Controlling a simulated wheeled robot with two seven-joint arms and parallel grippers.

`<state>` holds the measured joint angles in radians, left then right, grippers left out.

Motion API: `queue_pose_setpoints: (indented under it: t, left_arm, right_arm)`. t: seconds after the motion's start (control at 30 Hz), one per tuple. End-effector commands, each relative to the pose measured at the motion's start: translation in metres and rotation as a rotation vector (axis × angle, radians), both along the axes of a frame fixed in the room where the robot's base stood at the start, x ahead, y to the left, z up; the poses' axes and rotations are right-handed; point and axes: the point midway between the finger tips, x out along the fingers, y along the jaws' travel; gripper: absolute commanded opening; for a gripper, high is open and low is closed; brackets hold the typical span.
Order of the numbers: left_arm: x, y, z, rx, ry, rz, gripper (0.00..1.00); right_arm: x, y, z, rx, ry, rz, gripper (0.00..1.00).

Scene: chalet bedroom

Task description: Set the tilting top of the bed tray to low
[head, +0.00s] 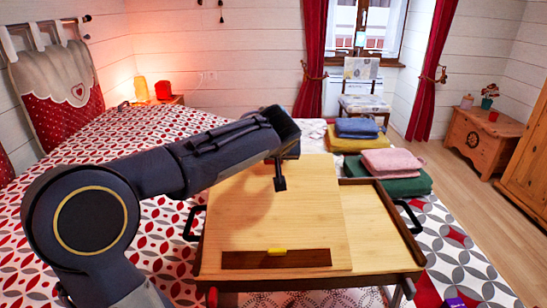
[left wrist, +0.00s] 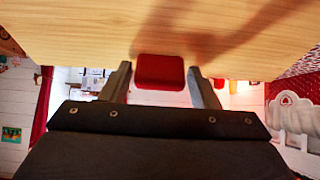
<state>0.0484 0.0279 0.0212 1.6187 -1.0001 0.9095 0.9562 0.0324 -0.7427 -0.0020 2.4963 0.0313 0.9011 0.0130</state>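The bed tray (head: 385,262) stands on the bed, with dark rims and black side handles. Its pale wood tilting top (head: 310,215) appears raised at the far edge; the exact angle is hard to judge. A dark ledge (head: 240,260) with a small yellow piece (head: 277,251) runs along its near edge. My left arm reaches over the top, with my left gripper (head: 280,185) near its far part. In the left wrist view, the spread fingers of my left gripper (left wrist: 160,75) flank a red tab (left wrist: 160,72) by the wood's edge. Contact is unclear. My right gripper is out of view.
Folded pink and green towels (head: 395,170) lie right of the tray, with blue and yellow ones (head: 355,135) behind. A chair (head: 362,88) stands by the window. A wooden chest (head: 478,140) is at the right, with open floor before it.

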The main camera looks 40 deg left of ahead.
Motion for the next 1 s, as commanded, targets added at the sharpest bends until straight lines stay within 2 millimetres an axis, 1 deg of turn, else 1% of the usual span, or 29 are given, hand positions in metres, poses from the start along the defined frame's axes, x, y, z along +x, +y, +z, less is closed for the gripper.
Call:
queue_pose_setpoints:
  t: [0.03, 0.07, 0.1, 0.37, 0.47, 0.8, 1.0]
  left_arm:
    - [0.000, 0.000, 0.000, 0.000, 0.000, 0.000, 0.62]
    - [0.000, 0.000, 0.000, 0.000, 0.000, 0.000, 0.66]
    - [0.000, 0.000, 0.000, 0.000, 0.000, 0.000, 0.67]
    - [0.000, 0.000, 0.001, 0.000, -0.001, -0.001, 0.67]
    - [-0.005, -0.004, 0.008, 0.000, -0.003, -0.001, 0.67]
    - [-0.036, -0.031, 0.045, -0.001, -0.003, -0.002, 0.67]
    - [-0.044, -0.037, 0.052, -0.001, 0.000, -0.001, 0.67]
  right_arm:
    - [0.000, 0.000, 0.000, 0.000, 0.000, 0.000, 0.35]
    - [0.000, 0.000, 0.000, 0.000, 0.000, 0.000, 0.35]
    - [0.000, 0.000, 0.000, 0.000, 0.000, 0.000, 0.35]
    - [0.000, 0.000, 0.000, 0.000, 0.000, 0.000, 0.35]
    - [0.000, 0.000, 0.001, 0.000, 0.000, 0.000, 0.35]
    - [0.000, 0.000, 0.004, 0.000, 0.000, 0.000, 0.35]
    - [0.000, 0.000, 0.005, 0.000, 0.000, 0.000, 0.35]
